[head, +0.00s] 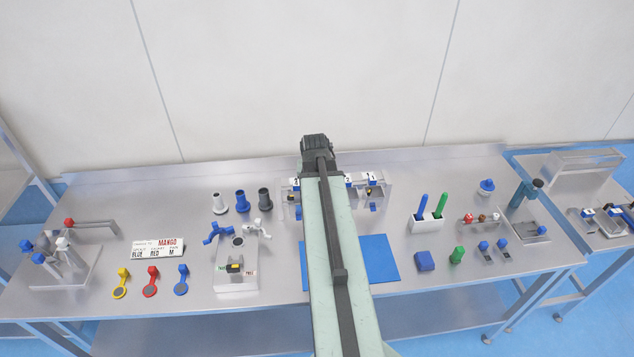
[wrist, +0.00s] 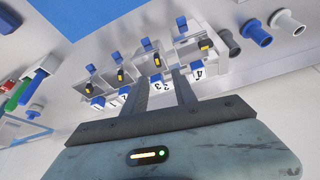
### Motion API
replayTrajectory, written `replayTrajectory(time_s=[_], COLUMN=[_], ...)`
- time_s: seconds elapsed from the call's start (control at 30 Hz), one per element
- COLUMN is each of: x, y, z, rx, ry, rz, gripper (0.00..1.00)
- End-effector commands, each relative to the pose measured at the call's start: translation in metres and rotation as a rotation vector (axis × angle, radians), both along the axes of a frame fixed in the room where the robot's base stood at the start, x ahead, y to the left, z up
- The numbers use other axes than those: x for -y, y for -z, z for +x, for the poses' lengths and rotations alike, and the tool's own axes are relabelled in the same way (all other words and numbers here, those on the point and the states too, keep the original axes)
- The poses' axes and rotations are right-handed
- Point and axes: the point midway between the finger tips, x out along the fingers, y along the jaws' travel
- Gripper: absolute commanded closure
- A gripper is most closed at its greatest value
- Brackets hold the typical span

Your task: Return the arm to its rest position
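My arm (head: 341,270) reaches forward from the bottom of the head view over the middle of the table. My gripper's dark body shows at its far end in the head view, and its fingers are hidden there. In the wrist view my gripper (wrist: 164,77) has two dark fingers standing apart. I see nothing held between them. Beyond and around the fingertips is a metal station (wrist: 160,62) with numbered bays, blue blocks and black parts with yellow marks. I cannot tell whether the fingers touch it. The arm hides the station's middle in the head view.
A blue mat (head: 378,262) lies partly under the arm. A wall stands behind.

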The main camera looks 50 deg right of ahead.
Motion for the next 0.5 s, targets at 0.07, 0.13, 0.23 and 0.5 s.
replayTrajectory(time_s=[0.07,0.13,0.23,0.5], x=[0.0,0.0,0.0,-0.092], y=[0.001,0.001,0.001,0.05], z=[0.0,0.0,0.0,0.068], rx=[0.0,0.0,0.0,0.001], ry=[0.0,0.0,0.0,-0.177], rz=[0.0,0.0,0.0,0.001], gripper=[0.67,0.67,0.67,0.67])
